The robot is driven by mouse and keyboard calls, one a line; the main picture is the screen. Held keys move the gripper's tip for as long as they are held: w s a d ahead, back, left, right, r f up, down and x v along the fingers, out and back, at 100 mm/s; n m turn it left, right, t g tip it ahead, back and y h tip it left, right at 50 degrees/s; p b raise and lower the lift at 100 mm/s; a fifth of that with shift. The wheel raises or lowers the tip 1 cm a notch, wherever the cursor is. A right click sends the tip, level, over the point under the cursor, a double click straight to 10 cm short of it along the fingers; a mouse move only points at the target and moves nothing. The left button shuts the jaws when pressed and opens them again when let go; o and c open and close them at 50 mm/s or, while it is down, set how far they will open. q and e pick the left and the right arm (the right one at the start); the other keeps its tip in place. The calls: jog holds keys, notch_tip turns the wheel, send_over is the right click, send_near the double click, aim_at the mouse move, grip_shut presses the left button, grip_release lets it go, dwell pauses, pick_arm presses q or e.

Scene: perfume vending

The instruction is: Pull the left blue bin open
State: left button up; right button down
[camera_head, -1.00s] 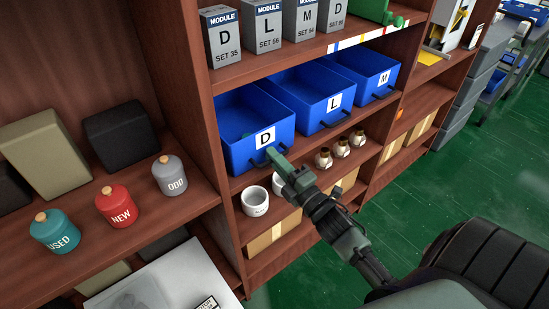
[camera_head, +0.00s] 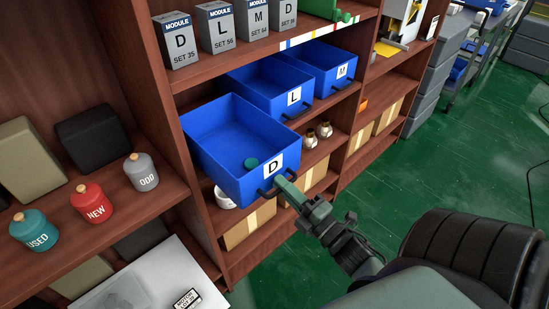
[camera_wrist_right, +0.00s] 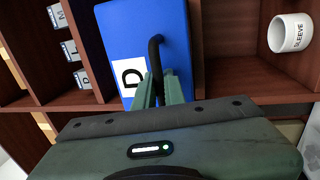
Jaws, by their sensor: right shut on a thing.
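The left blue bin (camera_head: 222,135), labelled D, sticks well out of the shelf past the other bins. A small teal round thing (camera_head: 251,163) lies inside it. My right gripper (camera_head: 284,187) is at the front of this bin, shut on its dark handle (camera_head: 268,191). In the right wrist view the gripper (camera_wrist_right: 158,88) has its fingers around the black handle (camera_wrist_right: 155,55), beside the D label on the bin's blue front (camera_wrist_right: 178,30). My left gripper is not in view.
Blue bins L (camera_head: 268,92) and M (camera_head: 322,65) sit back on the same shelf. Green floor (camera_head: 430,150) is open at right.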

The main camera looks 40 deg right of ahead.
jog(key=shift+s+f, duration=0.1)
jog(key=shift+s, duration=0.55)
jog(key=c, duration=1.8)
grip_release()
jog(key=shift+o, duration=0.2)
jog(key=s+f+b, duration=0.1)
jog(key=s, duration=0.6)
jog(key=shift+s+d+f+b, duration=0.15)
jog(key=shift+s+d+b, duration=0.15)
jog(key=shift+d+b, duration=0.05)
jog(key=shift+f, duration=0.1)
